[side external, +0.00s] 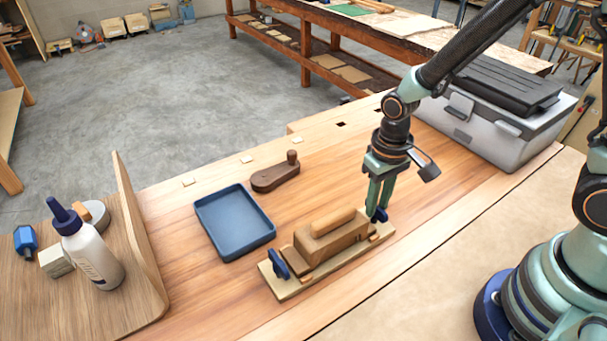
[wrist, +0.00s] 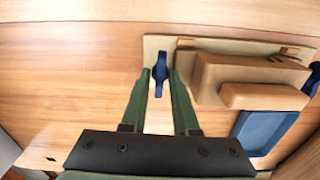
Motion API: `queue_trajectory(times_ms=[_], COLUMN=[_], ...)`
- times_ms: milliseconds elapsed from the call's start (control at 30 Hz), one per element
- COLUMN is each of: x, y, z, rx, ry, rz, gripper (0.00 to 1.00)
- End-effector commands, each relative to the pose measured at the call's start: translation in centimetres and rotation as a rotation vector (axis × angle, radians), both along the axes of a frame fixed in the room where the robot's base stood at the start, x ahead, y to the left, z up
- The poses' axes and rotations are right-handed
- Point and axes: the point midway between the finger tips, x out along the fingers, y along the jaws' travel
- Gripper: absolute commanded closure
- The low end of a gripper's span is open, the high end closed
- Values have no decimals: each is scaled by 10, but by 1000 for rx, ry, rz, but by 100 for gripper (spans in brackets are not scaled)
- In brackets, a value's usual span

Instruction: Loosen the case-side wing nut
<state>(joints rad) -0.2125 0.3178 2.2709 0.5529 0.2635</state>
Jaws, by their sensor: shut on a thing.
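The case-side wing nut (side external: 381,214) is dark blue and stands at the right end of the pale base board (side external: 288,292), toward the grey case. My gripper (side external: 376,207) points down over it, fingers on either side. In the wrist view the wing nut (wrist: 160,66) sits between the fingertips of my gripper (wrist: 160,78), which is shut on it. The second blue wing nut (side external: 279,263) stands at the board's other end. Between them is a brown wooden form (side external: 325,250) with a lighter rounded block (side external: 333,222) on top. The fingers partly hide the gripped nut.
An empty blue tray (side external: 235,222) lies left of the board, with a dark wooden tool (side external: 275,177) behind it. A grey case (side external: 495,120) stands at the back right. A glue bottle (side external: 90,250) is at the left beside an upright wooden panel (side external: 138,230).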

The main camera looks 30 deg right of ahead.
Motion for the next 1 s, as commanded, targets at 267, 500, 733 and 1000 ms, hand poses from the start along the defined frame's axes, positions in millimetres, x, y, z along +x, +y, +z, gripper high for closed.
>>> queue_trajectory(times_ms=[267,500,733,1000], x=[0,0,0,0], y=[0,0,0,0], z=[1,1,1,0], rx=[0,0,0,0], ry=[1,1,0,0], rz=[61,68,67,66], gripper=[100,100,56,41])
